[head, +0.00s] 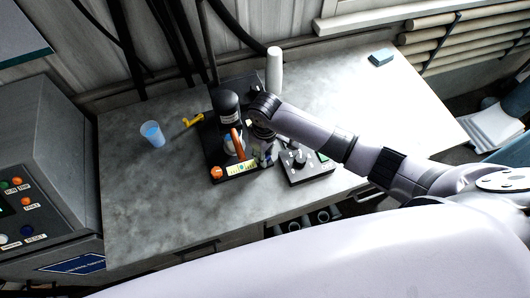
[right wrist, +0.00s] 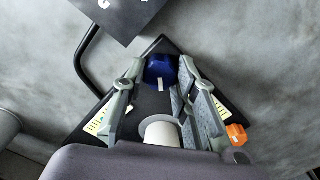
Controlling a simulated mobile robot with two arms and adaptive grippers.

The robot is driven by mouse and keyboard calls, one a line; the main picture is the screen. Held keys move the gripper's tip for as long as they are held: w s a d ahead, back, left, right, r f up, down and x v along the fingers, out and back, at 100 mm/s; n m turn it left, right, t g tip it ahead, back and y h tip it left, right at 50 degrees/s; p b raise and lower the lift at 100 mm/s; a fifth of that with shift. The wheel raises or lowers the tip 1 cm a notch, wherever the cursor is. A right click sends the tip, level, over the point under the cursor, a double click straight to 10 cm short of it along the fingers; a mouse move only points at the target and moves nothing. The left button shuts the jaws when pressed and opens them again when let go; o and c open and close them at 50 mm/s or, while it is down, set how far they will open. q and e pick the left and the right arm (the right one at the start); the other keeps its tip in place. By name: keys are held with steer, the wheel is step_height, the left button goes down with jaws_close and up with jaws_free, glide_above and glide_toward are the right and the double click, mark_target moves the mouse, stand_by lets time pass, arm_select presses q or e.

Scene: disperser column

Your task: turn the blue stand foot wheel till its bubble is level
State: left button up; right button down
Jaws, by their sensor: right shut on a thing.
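The blue stand foot wheel (right wrist: 160,68) shows in the right wrist view between the fingertips of my right gripper (right wrist: 160,76). It has a pale mark on its near side. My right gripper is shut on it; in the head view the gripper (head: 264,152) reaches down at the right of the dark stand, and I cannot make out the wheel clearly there. A yellow-green level strip (head: 242,169) lies along the stand's front edge; the bubble's exact place is too small to tell. An orange foot wheel (head: 216,173) sits at the front left corner. My left gripper is not in view.
A white cylinder (head: 274,70) stands behind. The grey table (head: 150,205) is clear at the front left.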

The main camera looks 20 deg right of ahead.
steer(key=shift+w, duration=0.1)
stand_by(0.4)
steer(key=c, duration=1.6)
jaws_free()
steer(key=shift+o, duration=0.2)
steer(key=shift+r, duration=0.1)
step_height(320, 180, up, 12)
